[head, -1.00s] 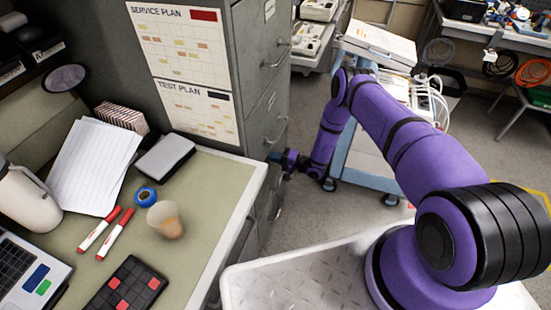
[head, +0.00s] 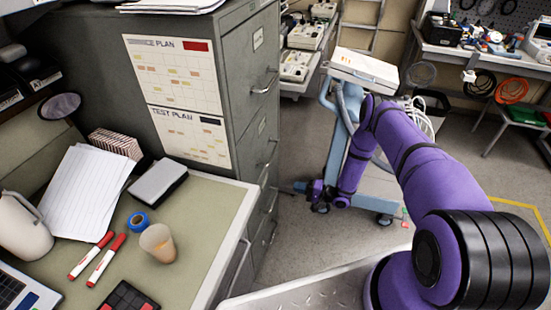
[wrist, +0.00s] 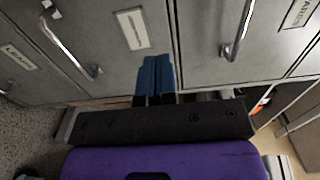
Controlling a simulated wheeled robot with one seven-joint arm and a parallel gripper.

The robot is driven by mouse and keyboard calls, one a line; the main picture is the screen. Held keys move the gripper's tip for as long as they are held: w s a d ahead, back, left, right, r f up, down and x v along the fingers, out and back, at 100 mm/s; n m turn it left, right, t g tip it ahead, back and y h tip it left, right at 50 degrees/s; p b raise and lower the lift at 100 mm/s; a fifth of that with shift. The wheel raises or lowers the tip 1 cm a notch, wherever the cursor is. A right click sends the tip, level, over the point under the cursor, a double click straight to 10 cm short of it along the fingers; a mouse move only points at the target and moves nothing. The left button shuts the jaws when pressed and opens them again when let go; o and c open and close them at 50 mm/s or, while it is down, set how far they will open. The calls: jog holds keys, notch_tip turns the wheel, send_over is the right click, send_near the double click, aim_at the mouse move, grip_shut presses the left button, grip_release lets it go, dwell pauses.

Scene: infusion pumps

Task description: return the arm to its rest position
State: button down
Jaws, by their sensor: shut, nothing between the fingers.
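My purple arm (head: 440,180) reaches forward from the right of the head view and bends down at its far end. My gripper (head: 297,187) points left toward the grey filing cabinet (head: 246,110), low beside its drawers. In the wrist view my gripper (wrist: 155,78) shows two blue fingers side by side, shut with nothing held. Cabinet drawer fronts with metal handles (wrist: 238,30) lie beyond the fingers. I cannot tell the exact gap between fingertips and cabinet.
A blue wheeled cart (head: 362,175) stands right behind my arm. The desk (head: 205,200) at left holds a cup (head: 158,243), red markers and papers. A workbench (head: 485,58) is at the back right. Grey floor (head: 300,235) is open between cabinet and cart.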

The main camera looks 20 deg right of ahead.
jog(key=w+a+r+n+g+y, duration=0.15)
jog(key=r+g, duration=0.25)
jog(key=r, duration=0.7)
jog(key=w+a+r+n+g+h, duration=0.1)
jog(key=w+r+n+g, duration=0.15)
jog(key=r, duration=0.85)
jog(key=s+a+r+n+g+h, duration=0.1)
jog(key=s+r+n+g+h, duration=0.15)
jog(key=r, duration=0.85)
jog(key=s+a+r+n+g+h, duration=0.15)
jog(key=s+r, duration=0.25)
jog(key=r, duration=0.7)
jog(key=s+r+h, duration=0.6)
jog(key=s+r, duration=1)
jog(key=s+d+r+t+h, duration=0.2)
jog(key=s+r+t, duration=0.1)
jog(key=s, duration=0.6)
jog(key=s+d+r+m+t+h, duration=0.1)
jog(key=s+d+r+t+h, duration=0.2)
jog(key=s, duration=0.5)
jog(key=shift+s+r, duration=0.25)
jog(key=shift+s, duration=0.1)
jog(key=shift+h, duration=0.25)
